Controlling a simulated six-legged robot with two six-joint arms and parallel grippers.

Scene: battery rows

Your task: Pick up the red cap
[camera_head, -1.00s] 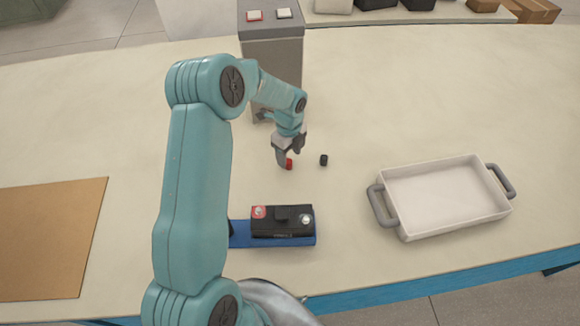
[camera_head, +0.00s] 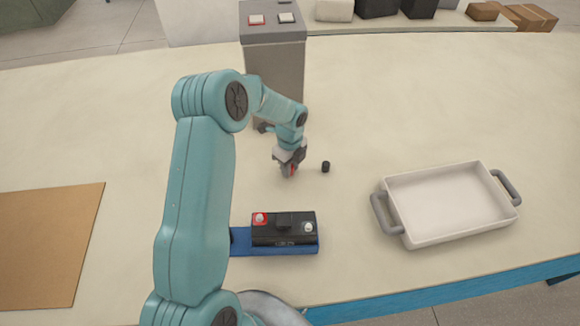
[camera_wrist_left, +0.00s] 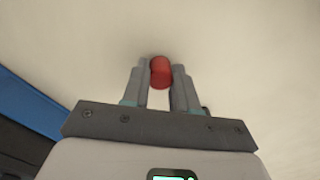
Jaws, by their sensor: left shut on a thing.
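The red cap (camera_wrist_left: 160,72) is between the two fingertips of my left gripper (camera_wrist_left: 161,80) in the left wrist view. The fingers touch it on both sides. In the head view my left gripper (camera_head: 289,168) points down near the table, with a bit of the red cap (camera_head: 291,170) showing between its fingers. I cannot tell whether the cap is clear of the table. A small black cap (camera_head: 325,166) stands on the table just right of the gripper. My right gripper is not in view.
A black battery (camera_head: 284,229) sits on a blue base (camera_head: 240,240) nearer to me. A white tray (camera_head: 447,200) with grey handles is at the right. A grey post (camera_head: 275,70) with two buttons stands behind the gripper. A brown board (camera_head: 45,240) lies at the left.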

